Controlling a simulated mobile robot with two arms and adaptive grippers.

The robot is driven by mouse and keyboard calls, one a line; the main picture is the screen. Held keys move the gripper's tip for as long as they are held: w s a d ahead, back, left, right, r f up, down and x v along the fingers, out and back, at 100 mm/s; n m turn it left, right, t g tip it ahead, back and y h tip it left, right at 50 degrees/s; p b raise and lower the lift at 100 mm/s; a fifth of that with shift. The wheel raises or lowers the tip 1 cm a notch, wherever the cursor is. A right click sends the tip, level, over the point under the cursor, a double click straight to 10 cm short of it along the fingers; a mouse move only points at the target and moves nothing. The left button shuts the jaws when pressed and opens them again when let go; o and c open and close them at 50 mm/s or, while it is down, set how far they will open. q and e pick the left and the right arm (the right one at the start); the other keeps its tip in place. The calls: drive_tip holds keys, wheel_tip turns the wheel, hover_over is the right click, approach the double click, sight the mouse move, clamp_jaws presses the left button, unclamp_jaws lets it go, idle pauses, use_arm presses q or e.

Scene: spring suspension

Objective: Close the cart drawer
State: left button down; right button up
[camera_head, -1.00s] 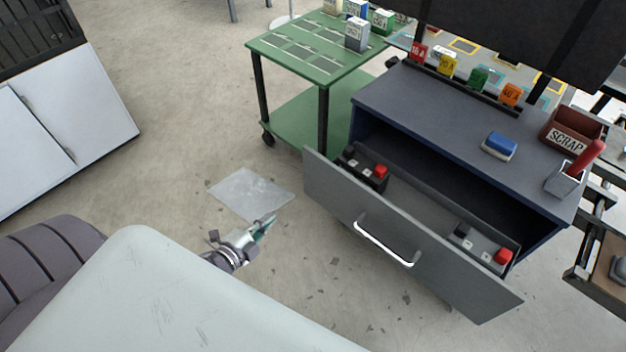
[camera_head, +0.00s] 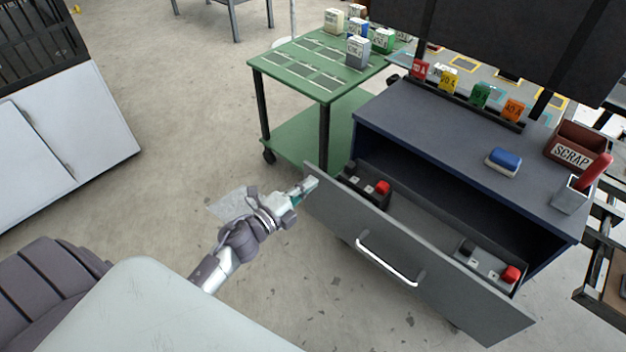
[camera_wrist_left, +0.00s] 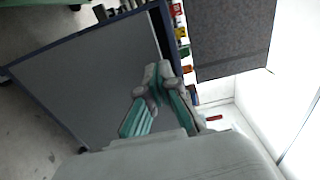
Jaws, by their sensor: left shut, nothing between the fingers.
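The cart (camera_head: 440,118) is dark blue-grey, and its drawer (camera_head: 400,262) is pulled out toward me. The drawer front is a grey panel with a white bar handle (camera_head: 386,264). Black and grey items with red parts lie inside the drawer. My left gripper (camera_head: 310,184) is shut and empty, with its tips close to the upper left end of the drawer front. I cannot tell whether they touch it. In the left wrist view the gripper's fingers (camera_wrist_left: 155,108) show in front of a large grey panel (camera_wrist_left: 95,75). My right gripper is not in view.
A green trolley (camera_head: 290,72) with several labelled boxes stands behind and left of the cart. A blue sponge-like block (camera_head: 503,160) and a red SCRAP bin (camera_head: 574,145) sit on the cart top. Open floor lies left of the drawer.

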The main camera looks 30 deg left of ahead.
use_arm(q)
drive_tip(key=shift+x, duration=1)
